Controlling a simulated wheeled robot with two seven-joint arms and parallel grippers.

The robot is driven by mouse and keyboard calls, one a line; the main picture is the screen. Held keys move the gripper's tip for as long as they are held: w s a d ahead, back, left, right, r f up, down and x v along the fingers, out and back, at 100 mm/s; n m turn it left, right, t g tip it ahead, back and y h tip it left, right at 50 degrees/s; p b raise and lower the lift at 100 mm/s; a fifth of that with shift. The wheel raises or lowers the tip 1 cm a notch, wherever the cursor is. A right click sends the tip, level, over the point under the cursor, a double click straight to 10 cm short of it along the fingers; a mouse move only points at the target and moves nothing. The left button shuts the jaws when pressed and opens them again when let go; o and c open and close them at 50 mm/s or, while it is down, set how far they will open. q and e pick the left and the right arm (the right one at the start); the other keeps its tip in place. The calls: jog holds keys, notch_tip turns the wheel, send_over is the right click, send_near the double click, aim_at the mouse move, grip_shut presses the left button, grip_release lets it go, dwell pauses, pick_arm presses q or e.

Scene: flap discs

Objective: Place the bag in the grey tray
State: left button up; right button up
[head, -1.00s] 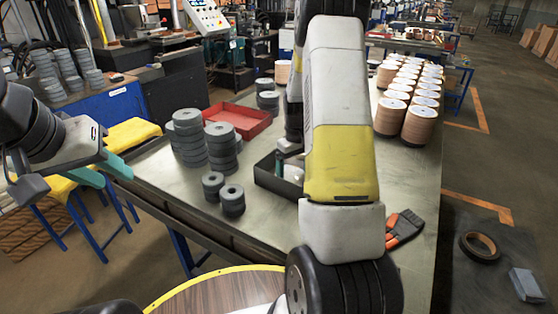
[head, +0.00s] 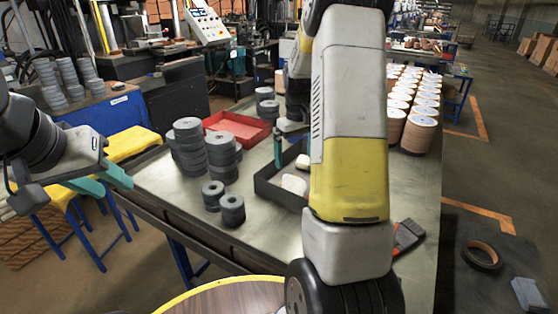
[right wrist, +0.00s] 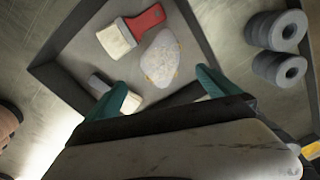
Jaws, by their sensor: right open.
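The grey tray (head: 262,189) is a dark, low-walled tray on the metal table, partly hidden by my right arm in the head view. A pale, lumpy bag (head: 293,184) lies inside it. The right wrist view also shows the bag (right wrist: 160,60) on the tray floor, beside a red-handled brush (right wrist: 128,33). My right gripper (right wrist: 163,83) is open, with its teal fingers apart and the bag beyond them, not gripped. In the head view one finger shows over the tray's far side. My left gripper (head: 100,184) is open and empty, left of the table.
A red tray (head: 238,130) and stacks of grey discs (head: 188,145) stand left of the grey tray. Rows of brown disc stacks (head: 417,128) stand at the right. A dark brush-like tool (head: 407,236) lies near the right edge. The front-left tabletop has bare room.

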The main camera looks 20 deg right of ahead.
jog(key=s+a+r+m+t+y, duration=0.1)
jog(key=s+a+r, duration=0.35)
jog(key=r, duration=0.25)
jog(key=s+a+r+t, duration=0.2)
jog(key=s+a+r, duration=0.1)
jog(key=s+r, duration=0.3)
jog(key=s+a+r+t, duration=0.1)
jog(key=s+a+r, duration=0.1)
jog(key=s, duration=0.5)
jog(key=s+a+r+m+t+y, duration=0.1)
jog(key=s+a+r+t, duration=0.1)
jog(key=s+a, duration=0.3)
jog(key=shift+s+r, duration=0.15)
jog(key=shift+s, duration=0.9)
jog(key=shift+a, duration=0.1)
